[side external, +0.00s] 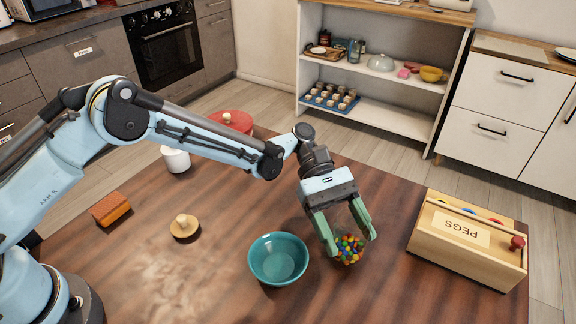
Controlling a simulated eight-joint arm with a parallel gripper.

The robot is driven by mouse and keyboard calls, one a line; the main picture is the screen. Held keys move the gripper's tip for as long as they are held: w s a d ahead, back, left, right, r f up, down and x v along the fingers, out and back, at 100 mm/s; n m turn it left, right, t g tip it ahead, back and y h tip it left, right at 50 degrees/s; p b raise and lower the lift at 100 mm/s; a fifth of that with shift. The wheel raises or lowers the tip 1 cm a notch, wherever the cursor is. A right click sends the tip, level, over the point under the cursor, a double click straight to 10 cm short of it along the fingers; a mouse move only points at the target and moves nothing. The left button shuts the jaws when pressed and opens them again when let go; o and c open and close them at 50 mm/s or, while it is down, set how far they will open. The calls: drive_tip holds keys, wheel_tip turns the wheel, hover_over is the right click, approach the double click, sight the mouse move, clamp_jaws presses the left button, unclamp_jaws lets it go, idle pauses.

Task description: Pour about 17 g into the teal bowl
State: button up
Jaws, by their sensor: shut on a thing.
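The teal bowl (279,259) stands on the wooden table, and its inside looks empty. My gripper (345,236) is just right of the bowl, with its green fingers on either side of a clear container (349,250) holding small multicoloured pieces. The gripper is shut on this container. The container looks roughly upright, and its clear walls are hard to make out. I cannot tell whether its base touches the table.
A wooden PEGS box (467,241) stands to the right. A round wooden knobbed lid (185,226), an orange-brown block (111,209), a white canister (176,159) and a red lidded pot (232,122) are to the left and behind. The table's front left is clear.

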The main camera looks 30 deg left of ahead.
drive_tip(key=shift+s+a+r+m+h, duration=0.25)
drive_tip(key=shift+s+a+m+h, duration=0.1)
drive_tip(key=shift+m+h, duration=0.2)
drive_tip(key=shift+s+a+r+m+t+h, duration=0.15)
drive_tip(key=shift+a+r+m+t+h, duration=0.05)
drive_tip(key=shift+r+m, duration=0.2)
drive_tip(key=shift+s+a+r+m+t+h, duration=0.15)
drive_tip(key=shift+a+r+m+t, duration=0.1)
drive_tip(key=shift+r, duration=0.15)
drive_tip(key=shift+s+a+m+h, duration=0.2)
drive_tip(key=shift+a+m+h, duration=0.1)
drive_tip(key=shift+m+h, duration=0.15)
drive_tip(key=shift+s+a+r+m+h, duration=0.2)
drive_tip(key=shift+m+h, duration=0.35)
drive_tip(key=shift+m, duration=0.55)
drive_tip(key=shift+s+a+r+m+h, duration=0.15)
drive_tip(key=shift+m+h, duration=0.35)
drive_tip(key=shift+m, duration=0.55)
drive_tip(key=shift+s+a+r+m+g+h, duration=0.25)
drive_tip(key=shift+m+g+h, duration=0.15)
drive_tip(key=shift+m, duration=0.75)
drive_tip(key=shift+s+a+r+m+g+h, duration=0.2)
drive_tip(key=shift+m+g+h, duration=0.25)
drive_tip(key=shift+m, duration=0.65)
drive_tip(key=shift+s+a+r+m+g+h, duration=0.15)
drive_tip(key=shift+a+r+m+g+h, duration=0.2)
drive_tip(key=shift+m, duration=0.8)
